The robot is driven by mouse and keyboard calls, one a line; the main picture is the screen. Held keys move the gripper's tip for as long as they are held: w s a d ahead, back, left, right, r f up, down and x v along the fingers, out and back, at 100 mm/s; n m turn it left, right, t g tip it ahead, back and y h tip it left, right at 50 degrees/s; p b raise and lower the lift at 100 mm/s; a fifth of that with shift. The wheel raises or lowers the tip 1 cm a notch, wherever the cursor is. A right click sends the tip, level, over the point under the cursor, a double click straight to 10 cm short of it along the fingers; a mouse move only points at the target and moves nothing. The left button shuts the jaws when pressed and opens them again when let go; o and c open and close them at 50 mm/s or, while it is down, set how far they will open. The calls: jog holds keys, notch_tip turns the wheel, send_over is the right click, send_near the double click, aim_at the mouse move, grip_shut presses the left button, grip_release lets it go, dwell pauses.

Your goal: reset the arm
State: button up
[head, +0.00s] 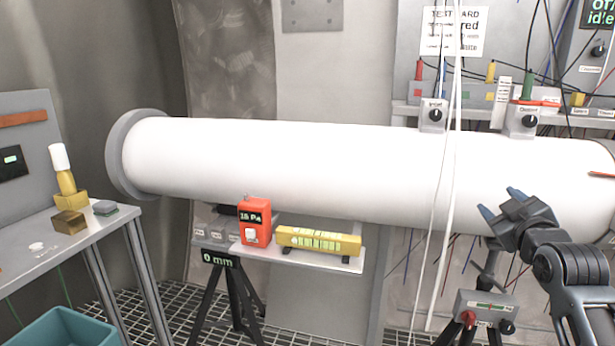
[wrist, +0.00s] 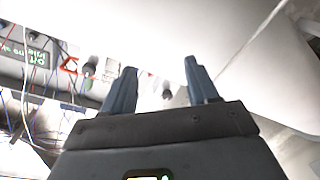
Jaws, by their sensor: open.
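My gripper (head: 502,204) is in front of the right part of the large white tube in the head view, with its blue-grey fingertips pointing up and left. In the wrist view my gripper (wrist: 158,85) shows two dark fingers spread apart with nothing between them. My arm comes in from the lower right corner of the head view. The white tube (head: 280,165) lies across the middle of the head view, with a grey flange at its left end. I cannot tell the exact gap between the fingertips and the tube.
A small shelf (head: 290,257) holds an orange meter (head: 254,222) and a yellow level (head: 318,241). A grey box with knobs (head: 486,312) stands below my gripper. White cables (head: 447,150) hang before the tube. A table (head: 60,240) and a teal bin (head: 65,330) are at left.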

jog(key=s+a+f+m, duration=0.2)
jog(key=s+a+f, duration=0.4)
jog(key=s, duration=0.3)
jog(key=s+a+f+m+y, duration=0.1)
jog(key=s+a+f, duration=0.45)
jog(key=s, duration=0.25)
jog(key=s+a+f+m, duration=0.2)
jog(key=s+a+f, duration=0.45)
jog(key=s, duration=0.25)
jog(key=s+a+r+m+g+y+p, duration=0.1)
jog(key=s+g, duration=0.1)
jog(key=s, duration=2.3)
jog(key=shift+a+r+p, duration=0.25)
jog(key=shift+r+p, duration=0.1)
jog(key=shift+r, duration=0.05)
jog(key=shift+g+y, duration=0.4)
jog(key=shift+y, duration=0.1)
jog(key=s+r, duration=0.1)
jog(key=s, duration=0.1)
jog(key=s+r, duration=0.1)
jog(key=s, duration=0.1)
jog(key=s+r, duration=0.2)
jog(key=shift+s+d, duration=0.1)
jog(key=shift+d, duration=0.3)
jog(key=shift+c, duration=0.2)
